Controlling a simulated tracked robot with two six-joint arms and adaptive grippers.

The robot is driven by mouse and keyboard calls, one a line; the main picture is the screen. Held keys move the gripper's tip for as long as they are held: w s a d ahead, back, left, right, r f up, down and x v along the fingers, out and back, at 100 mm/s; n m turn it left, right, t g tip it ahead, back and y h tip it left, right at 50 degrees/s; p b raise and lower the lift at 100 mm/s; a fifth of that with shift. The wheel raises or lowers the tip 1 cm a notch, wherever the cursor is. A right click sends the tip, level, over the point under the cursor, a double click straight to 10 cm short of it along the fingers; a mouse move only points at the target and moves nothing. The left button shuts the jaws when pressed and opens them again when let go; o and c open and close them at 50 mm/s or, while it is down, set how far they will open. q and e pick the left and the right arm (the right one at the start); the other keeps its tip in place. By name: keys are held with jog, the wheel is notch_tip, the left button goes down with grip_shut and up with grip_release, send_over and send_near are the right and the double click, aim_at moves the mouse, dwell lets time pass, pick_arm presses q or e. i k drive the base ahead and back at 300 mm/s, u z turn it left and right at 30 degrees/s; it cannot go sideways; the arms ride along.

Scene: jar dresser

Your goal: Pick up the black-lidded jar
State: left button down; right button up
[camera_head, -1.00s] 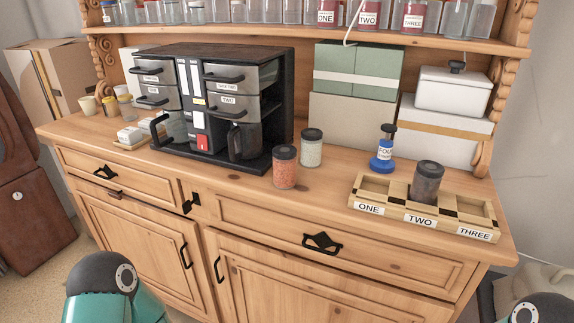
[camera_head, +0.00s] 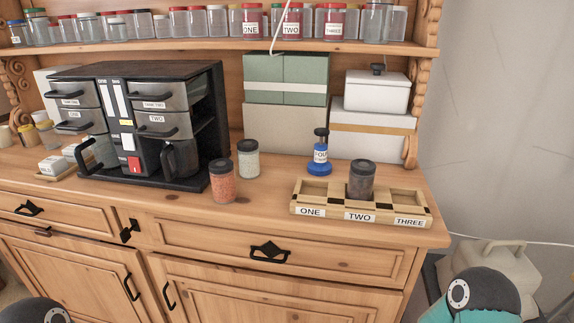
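Three jars with black lids stand on the wooden dresser top. One jar with orange-red contents (camera_head: 222,184) stands just right of the black drawer unit. A jar with pale contents (camera_head: 248,160) stands beside it, slightly behind and to the right. A dark-filled jar (camera_head: 361,184) stands upright in the middle part of the wooden tray (camera_head: 325,215), behind the label TWO. Neither of my grippers is in view. Only rounded arm parts of mine show at the bottom left and bottom right.
The black drawer unit (camera_head: 140,183) holds a dark mug (camera_head: 180,160). Boxes (camera_head: 375,133) stand behind. The shelf above (camera_head: 200,48) holds several jars. Bare dresser top lies between the orange-red jar and the tray.

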aim_at(362, 171)
jog(key=z, duration=1.5)
jog(key=i, duration=0.1)
jog(key=u, duration=2.85)
jog(key=k, duration=0.9)
jog(key=z, duration=0.95)
jog(key=i, duration=0.5)
jog(key=z, duration=0.1)
